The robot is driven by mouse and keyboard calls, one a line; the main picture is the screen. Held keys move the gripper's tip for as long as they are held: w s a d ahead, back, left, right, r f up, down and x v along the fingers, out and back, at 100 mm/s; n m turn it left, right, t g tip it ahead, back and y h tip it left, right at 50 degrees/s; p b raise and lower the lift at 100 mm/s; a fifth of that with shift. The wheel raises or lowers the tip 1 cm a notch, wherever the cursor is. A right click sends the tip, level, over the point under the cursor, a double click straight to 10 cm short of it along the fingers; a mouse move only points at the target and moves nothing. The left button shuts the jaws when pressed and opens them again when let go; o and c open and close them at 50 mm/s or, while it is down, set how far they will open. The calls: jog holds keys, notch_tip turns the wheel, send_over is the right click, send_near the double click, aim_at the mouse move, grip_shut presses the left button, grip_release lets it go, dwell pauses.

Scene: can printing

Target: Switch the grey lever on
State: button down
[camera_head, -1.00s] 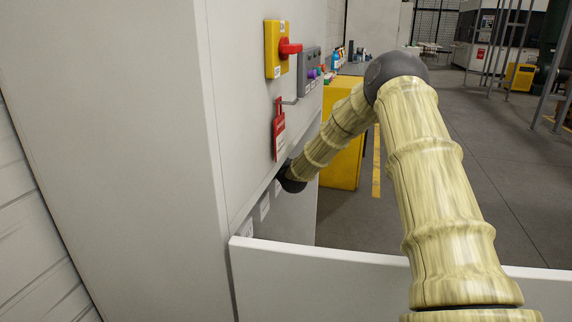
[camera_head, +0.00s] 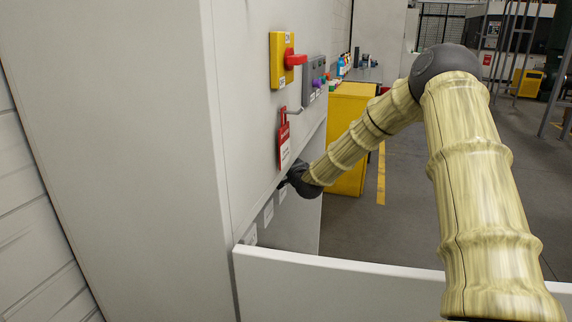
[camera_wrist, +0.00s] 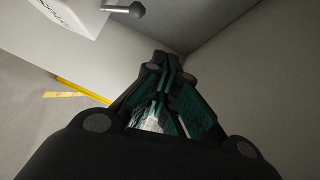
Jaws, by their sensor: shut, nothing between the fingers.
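A grey lever with a round knob (camera_wrist: 137,10) shows at the top edge of the wrist view. It sticks out from a white block with dark lettering (camera_wrist: 70,12), which is partly cut off. In the head view my gripper (camera_head: 283,183) is a small dark shape at the white cabinet's face, below the red tag, mostly hidden by my wrist.
The white cabinet (camera_head: 235,120) carries a red switch on a yellow plate (camera_head: 282,62), a grey button box (camera_head: 313,80) and a hanging red tag (camera_head: 284,140). White labels (camera_head: 268,212) sit lower down. A white panel (camera_head: 340,285) stands in front. A yellow cabinet (camera_head: 350,105) is behind my arm.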

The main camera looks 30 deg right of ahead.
jog(key=s, duration=0.1)
jog(key=s+a+r, duration=0.1)
jog(key=s, duration=0.1)
jog(key=s+r, duration=0.1)
jog(key=s, duration=0.1)
jog(key=shift+s+a+r, duration=0.1)
jog(key=shift+a+r, duration=0.05)
jog(key=shift+a, duration=0.25)
